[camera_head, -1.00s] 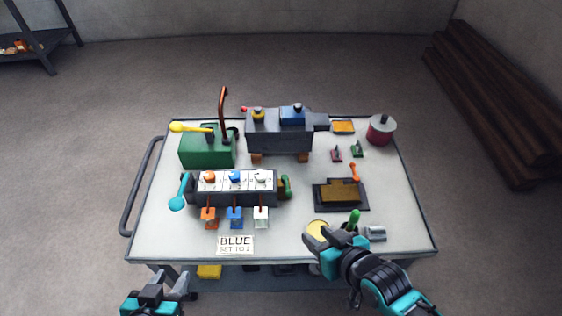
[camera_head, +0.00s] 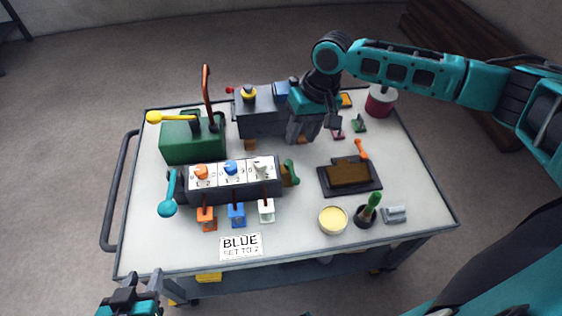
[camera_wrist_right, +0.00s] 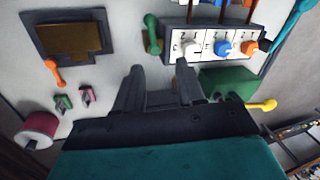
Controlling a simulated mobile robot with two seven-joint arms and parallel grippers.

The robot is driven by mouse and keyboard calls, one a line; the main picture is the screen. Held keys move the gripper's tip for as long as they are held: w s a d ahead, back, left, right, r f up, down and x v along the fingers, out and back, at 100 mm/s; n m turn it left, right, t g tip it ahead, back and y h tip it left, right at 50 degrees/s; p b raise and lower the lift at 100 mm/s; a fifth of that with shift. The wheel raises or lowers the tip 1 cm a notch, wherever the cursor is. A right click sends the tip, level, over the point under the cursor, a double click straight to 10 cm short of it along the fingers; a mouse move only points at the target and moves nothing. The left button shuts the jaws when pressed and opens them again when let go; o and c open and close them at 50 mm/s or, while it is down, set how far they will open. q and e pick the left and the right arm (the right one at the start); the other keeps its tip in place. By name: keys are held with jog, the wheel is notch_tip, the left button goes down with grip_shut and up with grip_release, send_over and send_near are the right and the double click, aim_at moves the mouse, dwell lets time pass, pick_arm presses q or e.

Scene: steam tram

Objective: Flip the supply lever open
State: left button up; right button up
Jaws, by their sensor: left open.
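No lever carries a readable "supply" label. The grey valve box (camera_head: 228,186) has a teal lever (camera_head: 168,194) at its left end and a green lever (camera_head: 291,171) at its right end. The green lever also shows in the right wrist view (camera_wrist_right: 152,36). A yellow-knobbed lever (camera_head: 172,117) lies across the green box (camera_head: 185,146). My right gripper (camera_head: 302,140) points down over the dark tram body (camera_head: 262,121), hiding its right part. Its fingers stand apart and empty in the right wrist view (camera_wrist_right: 159,72). My left gripper (camera_head: 130,296) is open near the front left corner, off the table.
A tall copper pipe lever (camera_head: 207,98) rises behind the valve box. A dark tray (camera_head: 335,190) with an orange lever (camera_head: 361,149) stands right. A yellow disc (camera_head: 333,219) and green-handled brush pot (camera_head: 366,215) lie at front right. A sign (camera_head: 241,246) reads "BLUE SET TO 2".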

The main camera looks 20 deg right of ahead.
aim_at(292, 169)
jog(key=shift+m, duration=0.3)
jog(key=b+x, duration=0.1)
jog(key=x, duration=0.2)
jog(key=d+b+x, duration=0.1)
jog(key=x, duration=0.3)
jog(key=b+x, duration=0.1)
jog(key=x, duration=0.2)
jog(key=shift+d+f, duration=0.1)
jog(key=shift+f, duration=0.9)
pick_arm(q)
jog(key=shift+w+d+f, duration=0.5)
jog(key=shift+d+f, duration=0.1)
pick_arm(e)
jog(key=shift+c, duration=0.2)
pick_arm(q)
jog(key=shift+a, duration=0.15)
pick_arm(e)
grip_shut()
